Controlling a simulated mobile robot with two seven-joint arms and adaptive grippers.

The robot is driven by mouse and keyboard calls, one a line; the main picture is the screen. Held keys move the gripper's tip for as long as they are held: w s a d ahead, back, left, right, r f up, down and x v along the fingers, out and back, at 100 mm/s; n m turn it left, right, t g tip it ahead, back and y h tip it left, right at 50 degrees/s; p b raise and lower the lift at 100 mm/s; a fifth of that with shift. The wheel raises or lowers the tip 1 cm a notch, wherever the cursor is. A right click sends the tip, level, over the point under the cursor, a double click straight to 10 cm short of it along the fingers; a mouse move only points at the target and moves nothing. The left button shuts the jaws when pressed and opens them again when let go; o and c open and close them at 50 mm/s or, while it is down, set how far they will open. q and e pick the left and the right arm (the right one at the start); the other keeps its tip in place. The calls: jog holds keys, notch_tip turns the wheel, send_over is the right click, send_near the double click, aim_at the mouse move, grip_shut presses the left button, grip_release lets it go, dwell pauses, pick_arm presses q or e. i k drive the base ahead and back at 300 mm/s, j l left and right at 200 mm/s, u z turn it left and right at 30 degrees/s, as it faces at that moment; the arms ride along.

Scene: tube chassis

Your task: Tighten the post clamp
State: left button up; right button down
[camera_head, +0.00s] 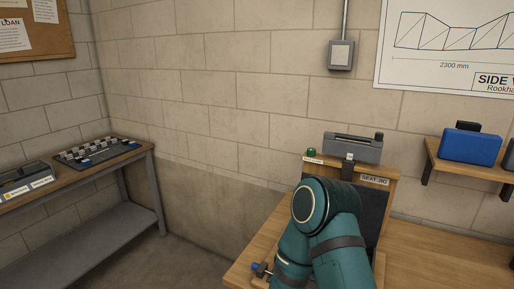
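A wooden stand labelled "SEAT JIG" (374,180) rises at the back of the wooden bench, right of centre. A grey block-like device (352,148) sits at its top, with a short dark post with a light metal top (347,166) just in front; I cannot tell whether this is the post clamp. A small blue-ended fitting (256,267) shows at the bench's left front edge, partly behind my arm. A teal arm of mine covers the lower middle of the jig. Neither of my grippers is visible.
A green knob (311,153) is left of the grey device. A blue case (470,147) is on the wall shelf (465,178) at right. A side table (106,172) at left holds a dark tray (101,150) of parts. Bare floor (190,255) lies between table and bench.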

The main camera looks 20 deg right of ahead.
aim_at(311, 152)
jog(key=i+j+u, duration=0.3)
jog(key=i+u, duration=0.2)
jog(key=i+j+u, duration=0.2)
jog(key=i+u, duration=0.3)
jog(key=i+z, duration=0.25)
jog(key=z, duration=0.15)
jog(key=i+z, duration=0.25)
jog(key=z, duration=0.15)
jog(key=i+j+z, duration=0.2)
jog(key=z, duration=0.25)
jog(key=i+z, duration=0.15)
jog(key=z, duration=0.3)
jog(key=i+j+z, duration=0.1)
jog(key=z, duration=0.35)
jog(key=i+j+z, duration=0.1)
jog(key=z, duration=0.4)
jog(key=i+j+z, duration=0.1)
jog(key=z, duration=0.35)
jog(key=j+z, duration=0.25)
jog(key=z, duration=0.2)
jog(key=j+z, duration=0.2)
jog(key=z, duration=0.25)
